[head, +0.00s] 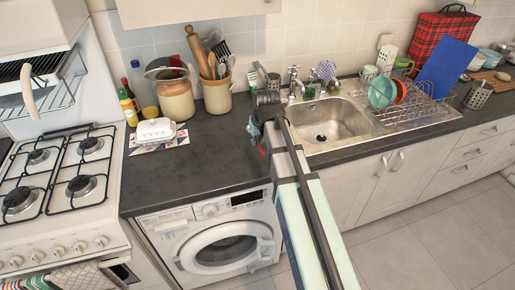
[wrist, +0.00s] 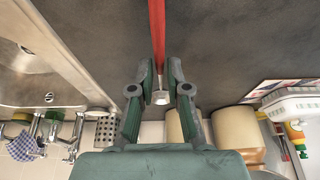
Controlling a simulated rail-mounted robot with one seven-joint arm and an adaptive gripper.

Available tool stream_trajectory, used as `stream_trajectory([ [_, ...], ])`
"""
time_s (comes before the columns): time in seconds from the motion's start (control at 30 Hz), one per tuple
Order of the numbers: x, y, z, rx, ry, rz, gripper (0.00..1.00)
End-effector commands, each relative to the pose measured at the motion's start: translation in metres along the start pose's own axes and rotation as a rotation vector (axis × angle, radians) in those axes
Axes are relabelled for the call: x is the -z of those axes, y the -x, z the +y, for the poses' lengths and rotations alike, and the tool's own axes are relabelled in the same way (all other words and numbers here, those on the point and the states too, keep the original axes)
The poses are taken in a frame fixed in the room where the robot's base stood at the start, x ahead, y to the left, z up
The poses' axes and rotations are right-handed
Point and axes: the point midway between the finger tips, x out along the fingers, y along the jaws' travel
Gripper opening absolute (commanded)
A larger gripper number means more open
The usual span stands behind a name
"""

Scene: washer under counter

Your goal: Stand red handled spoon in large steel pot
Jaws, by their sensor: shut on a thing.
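My gripper (wrist: 159,77) is shut on the red handle of the spoon (wrist: 156,30) in the wrist view. A short pale metal end shows between the fingers; the rest of the spoon is out of view or hidden. In the head view my gripper (head: 256,131) is over the counter just left of the sink, with a bit of red below it. No large plain pot shows. A perforated steel pot (head: 478,95) stands at the right beyond the dish rack. Another perforated steel pot stands behind the sink's left end, seen in the wrist view (wrist: 107,132).
A crock of utensils (head: 217,96) and a lidded jar (head: 176,98) stand at the back left. The sink (head: 328,121) and dish rack (head: 408,112) with plates lie to the right.

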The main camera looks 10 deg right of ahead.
Motion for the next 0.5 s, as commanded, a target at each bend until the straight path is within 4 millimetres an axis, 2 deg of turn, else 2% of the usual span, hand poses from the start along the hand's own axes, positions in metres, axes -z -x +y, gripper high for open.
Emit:
stream_trajectory([
  [0.1,-0.005,-0.012,0.000,0.000,0.000,-0.001,0.00],
  [0.37,-0.009,-0.024,0.000,0.000,0.000,0.000,0.00],
  [0.5,-0.014,-0.037,0.000,0.000,0.000,-0.001,0.00],
])
